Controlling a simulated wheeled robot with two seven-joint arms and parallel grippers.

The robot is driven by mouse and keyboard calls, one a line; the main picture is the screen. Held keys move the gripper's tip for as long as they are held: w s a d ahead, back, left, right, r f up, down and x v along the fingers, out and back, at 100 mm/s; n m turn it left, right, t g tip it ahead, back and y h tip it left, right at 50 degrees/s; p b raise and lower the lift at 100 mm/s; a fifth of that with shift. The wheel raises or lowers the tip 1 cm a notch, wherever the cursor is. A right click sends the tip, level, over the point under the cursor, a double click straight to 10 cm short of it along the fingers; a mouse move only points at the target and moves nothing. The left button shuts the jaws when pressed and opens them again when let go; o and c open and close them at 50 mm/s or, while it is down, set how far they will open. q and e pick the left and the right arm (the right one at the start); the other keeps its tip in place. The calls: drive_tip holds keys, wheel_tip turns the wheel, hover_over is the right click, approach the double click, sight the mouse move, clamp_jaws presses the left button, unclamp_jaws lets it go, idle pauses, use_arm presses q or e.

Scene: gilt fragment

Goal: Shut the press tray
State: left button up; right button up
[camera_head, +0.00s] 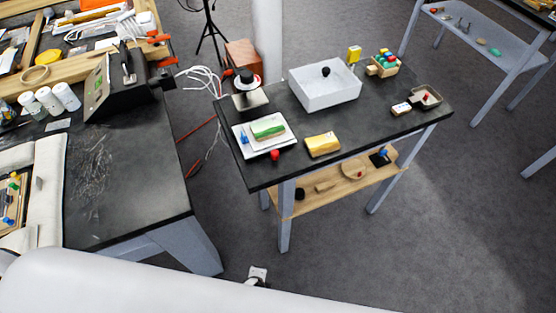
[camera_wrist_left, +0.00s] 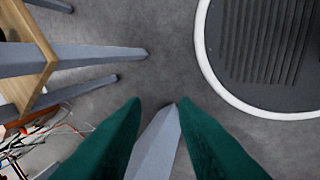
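On the dark-topped table, a white open box (camera_head: 325,92) with a black knob stands at the back middle. To its left is a small black-topped device (camera_head: 247,90) with a pale plate at its foot. A shallow white tray (camera_head: 263,135) with a green-topped block stands at the front left. I cannot tell which of these is the press tray, nor whether it is open. My left gripper (camera_wrist_left: 160,102) is empty in the left wrist view, its two green fingers apart over the floor, away from the tabletop. My right gripper is not in view.
A yellow block (camera_head: 322,145) lies near the table's (camera_head: 380,133) front edge. A block rack (camera_head: 384,66) and small dish (camera_head: 426,97) are to the right. A wooden shelf (camera_head: 330,188) is below. A cluttered workbench (camera_head: 130,190) stands left, with floor between.

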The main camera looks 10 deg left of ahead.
use_arm(q)
drive_tip(key=w+d+r+m+t, duration=0.1)
drive_tip(key=w+d+r+m, duration=0.1)
drive_tip(key=r, duration=0.3)
drive_tip(key=w+d+r+m+t, duration=0.1)
drive_tip(key=w+d+r+m, duration=0.1)
drive_tip(key=w+r+m, duration=0.1)
drive_tip(key=w+d+r+m+t+y, duration=0.1)
drive_tip(key=w+d+r+m, duration=0.1)
drive_tip(key=w+r, duration=0.2)
drive_tip(key=shift+w+d+r+m+t+p, duration=0.15)
drive_tip(key=shift+r+m, duration=0.05)
drive_tip(key=shift+r, duration=0.7)
drive_tip(key=shift+w+d+r+m+t+p, duration=0.1)
drive_tip(key=shift+d+r+m+t+p, duration=0.1)
drive_tip(key=shift+r, duration=0.7)
clamp_jaws()
wheel_tip(320, 180, up, 8)
drive_tip(key=w+d+m+t+y, duration=0.1)
drive_tip(key=w+m, duration=0.1)
drive_tip(key=m+t+y, duration=0.2)
drive_tip(key=m, duration=0.1)
approach(276, 159)
drive_tip(key=shift+p+x, duration=1.2)
drive_tip(key=shift+x, duration=2)
